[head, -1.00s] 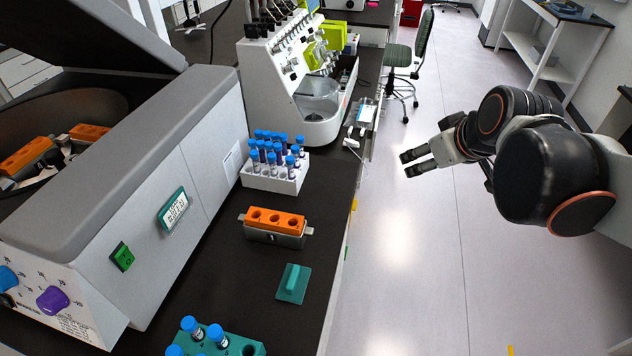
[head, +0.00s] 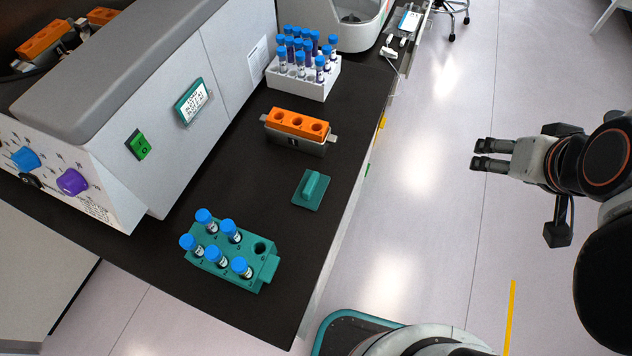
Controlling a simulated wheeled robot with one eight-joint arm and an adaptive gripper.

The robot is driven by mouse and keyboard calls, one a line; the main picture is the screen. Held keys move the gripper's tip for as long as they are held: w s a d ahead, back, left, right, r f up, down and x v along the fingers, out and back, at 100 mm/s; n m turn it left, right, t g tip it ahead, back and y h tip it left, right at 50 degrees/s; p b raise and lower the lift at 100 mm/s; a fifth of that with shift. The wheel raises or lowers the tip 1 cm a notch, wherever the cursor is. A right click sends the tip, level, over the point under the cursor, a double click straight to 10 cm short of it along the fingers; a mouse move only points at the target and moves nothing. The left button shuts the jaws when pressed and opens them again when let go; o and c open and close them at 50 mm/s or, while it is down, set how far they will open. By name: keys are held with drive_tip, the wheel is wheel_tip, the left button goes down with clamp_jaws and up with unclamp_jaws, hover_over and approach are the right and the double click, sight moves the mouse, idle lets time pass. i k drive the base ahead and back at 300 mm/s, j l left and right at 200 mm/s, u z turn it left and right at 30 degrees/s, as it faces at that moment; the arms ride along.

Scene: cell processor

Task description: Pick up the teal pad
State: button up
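The teal pad (head: 307,198) lies on the black bench top near its right edge. It is a flat square plate with a raised ridge that stands up along its middle. My gripper (head: 488,154) is at the right, over the floor and well away from the pad. Its two fingers point left with a narrow gap between their tips. Nothing is held between them.
An orange-topped block (head: 297,134) sits just behind the pad. A white rack (head: 304,86) of blue-capped tubes stands beyond it. A teal rack (head: 262,272) with several tubes is in front. A large grey machine (head: 190,75) borders the left. Open floor lies right.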

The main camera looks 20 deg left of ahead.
sight(313, 184)
drive_tip(key=k+u, duration=0.1)
drive_tip(key=u, duration=1.25)
